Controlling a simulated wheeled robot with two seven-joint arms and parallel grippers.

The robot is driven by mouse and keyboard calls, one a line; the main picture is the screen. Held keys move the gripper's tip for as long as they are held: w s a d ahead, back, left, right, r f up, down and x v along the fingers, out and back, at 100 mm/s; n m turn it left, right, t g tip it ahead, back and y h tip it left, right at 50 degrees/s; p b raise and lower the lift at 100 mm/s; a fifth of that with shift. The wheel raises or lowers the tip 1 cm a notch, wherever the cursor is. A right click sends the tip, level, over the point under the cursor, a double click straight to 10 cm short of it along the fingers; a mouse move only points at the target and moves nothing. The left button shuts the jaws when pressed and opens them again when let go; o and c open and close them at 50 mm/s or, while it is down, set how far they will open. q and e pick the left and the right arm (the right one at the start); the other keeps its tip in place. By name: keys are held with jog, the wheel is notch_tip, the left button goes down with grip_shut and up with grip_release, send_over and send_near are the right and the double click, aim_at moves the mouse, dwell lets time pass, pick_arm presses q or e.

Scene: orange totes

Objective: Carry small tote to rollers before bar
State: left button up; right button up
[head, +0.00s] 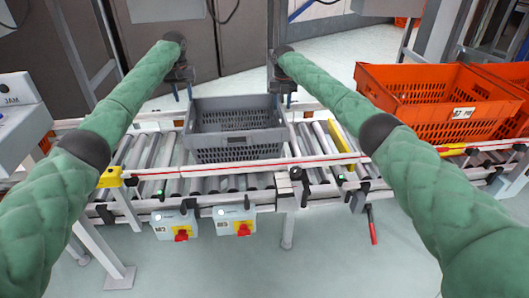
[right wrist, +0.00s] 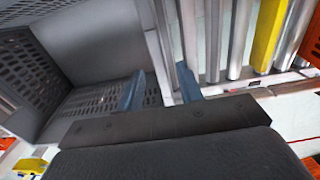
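A small grey tote (head: 237,140) with perforated walls sits upright on the roller conveyor (head: 150,152). A yellow bar (head: 341,136) lies across the rollers to its right. My left gripper (head: 183,93) is at the tote's left rim, its two blue fingers apart. My right gripper (head: 283,100) is at the right rim. In the right wrist view the right gripper (right wrist: 160,88) has its fingers apart, one inside the tote (right wrist: 85,50) and one outside, with the side wall between them. The yellow bar also shows there (right wrist: 267,35).
Bare rollers (head: 312,145) lie between the tote and the yellow bar. A large orange tote (head: 408,90) stands at the right. A rail with a red line runs along the conveyor's near side. Control boxes (head: 175,226) hang below it.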

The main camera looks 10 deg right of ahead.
jog(key=shift+r, duration=3.2)
jog(key=shift+r, duration=0.15)
